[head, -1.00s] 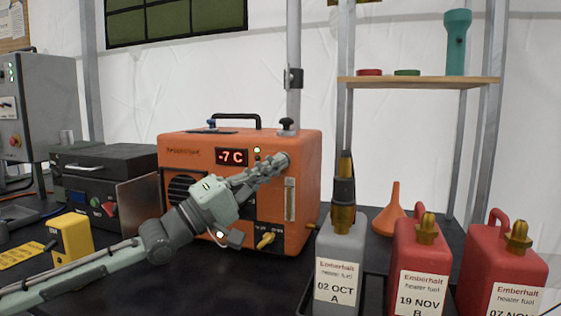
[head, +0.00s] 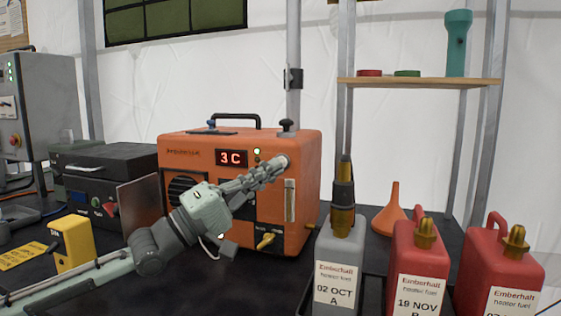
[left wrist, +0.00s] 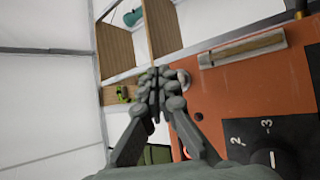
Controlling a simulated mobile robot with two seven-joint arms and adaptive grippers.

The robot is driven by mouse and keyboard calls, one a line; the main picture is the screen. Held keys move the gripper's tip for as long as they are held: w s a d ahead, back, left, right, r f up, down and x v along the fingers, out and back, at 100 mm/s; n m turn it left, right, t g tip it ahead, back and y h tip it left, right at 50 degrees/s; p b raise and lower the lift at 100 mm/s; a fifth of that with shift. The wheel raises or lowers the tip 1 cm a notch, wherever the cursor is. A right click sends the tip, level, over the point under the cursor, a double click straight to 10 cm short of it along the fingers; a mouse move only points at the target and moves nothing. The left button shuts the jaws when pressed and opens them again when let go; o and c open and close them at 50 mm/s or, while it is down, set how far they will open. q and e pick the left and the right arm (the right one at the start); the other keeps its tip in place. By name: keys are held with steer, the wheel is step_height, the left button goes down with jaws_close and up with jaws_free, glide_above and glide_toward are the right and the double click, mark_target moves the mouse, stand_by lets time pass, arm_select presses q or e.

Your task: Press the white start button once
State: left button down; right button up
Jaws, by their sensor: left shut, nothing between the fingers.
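The orange heater (head: 240,140) stands on the dark table, its red display (head: 232,158) reading "3 C". A small green light glows to the right of the display. My left gripper (head: 274,169) is shut and empty, its fingertips at the upper right of the heater's front. A pale round button (head: 284,160) shows just behind the fingertips, partly hidden by them. In the left wrist view the shut fingers (left wrist: 158,88) lie over the edge of the pale button (left wrist: 183,77) on the orange panel. I cannot tell whether they touch it. My right gripper is not in view.
A grey fuel can (head: 341,255) and two red fuel cans (head: 417,260) stand at the right, with an orange funnel (head: 391,212) behind. A yellow box (head: 72,242) and a black case (head: 105,165) are on the left.

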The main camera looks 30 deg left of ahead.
arm_select(q)
steer(key=s+p, duration=0.1)
steer(key=s, duration=0.1)
steer(key=s+d, duration=0.1)
steer(key=s, duration=0.1)
steer(key=shift+p, duration=0.4)
stand_by(0.5)
